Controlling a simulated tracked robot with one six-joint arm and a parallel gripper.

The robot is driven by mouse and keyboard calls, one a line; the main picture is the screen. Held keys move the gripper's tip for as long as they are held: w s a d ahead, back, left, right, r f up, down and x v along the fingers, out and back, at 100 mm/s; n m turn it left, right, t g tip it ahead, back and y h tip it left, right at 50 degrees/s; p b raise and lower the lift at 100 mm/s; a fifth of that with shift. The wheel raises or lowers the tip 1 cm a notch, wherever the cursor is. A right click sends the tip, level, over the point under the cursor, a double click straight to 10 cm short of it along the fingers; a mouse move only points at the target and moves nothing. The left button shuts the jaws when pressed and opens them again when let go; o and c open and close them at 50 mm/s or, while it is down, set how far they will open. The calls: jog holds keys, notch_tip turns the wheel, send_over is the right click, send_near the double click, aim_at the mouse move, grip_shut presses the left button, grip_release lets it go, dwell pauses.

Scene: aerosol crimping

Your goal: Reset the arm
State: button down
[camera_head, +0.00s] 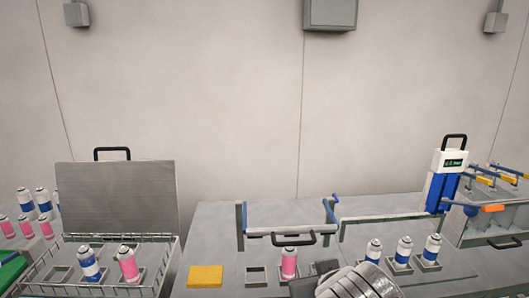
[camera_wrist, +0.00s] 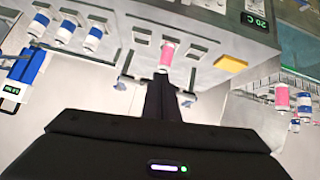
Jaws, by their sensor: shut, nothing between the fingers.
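My arm (camera_head: 358,282) enters the head view at the bottom, right of centre. My gripper (camera_wrist: 163,78) shows in the wrist view with its two dark fingers together and nothing between them. In the head view a dark part of it (camera_head: 316,276) is partly cut off by the lower edge. A pink and white can (camera_head: 289,262) stands upright in a holder just left of it. The same can (camera_wrist: 168,52) appears beyond the fingertips in the wrist view; I cannot tell the gap between them.
Three blue and white cans (camera_head: 403,252) stand to the right. A frame with a black handle (camera_head: 293,238) is behind the pink can. A blue and white device (camera_head: 443,185) stands further right. A wire basket (camera_head: 150,290) with cans and a raised lid is left, beside a yellow block (camera_head: 205,276).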

jog(key=s+d+f+m+g, duration=0.1)
jog(key=s+d+f+g, duration=0.1)
jog(key=s, duration=0.3)
jog(key=s+d+f+g, duration=0.1)
jog(key=s+d+g, duration=0.1)
jog(key=s, duration=0.3)
jog(key=shift+d+f+m, duration=0.3)
jog(key=shift+f+m, duration=0.1)
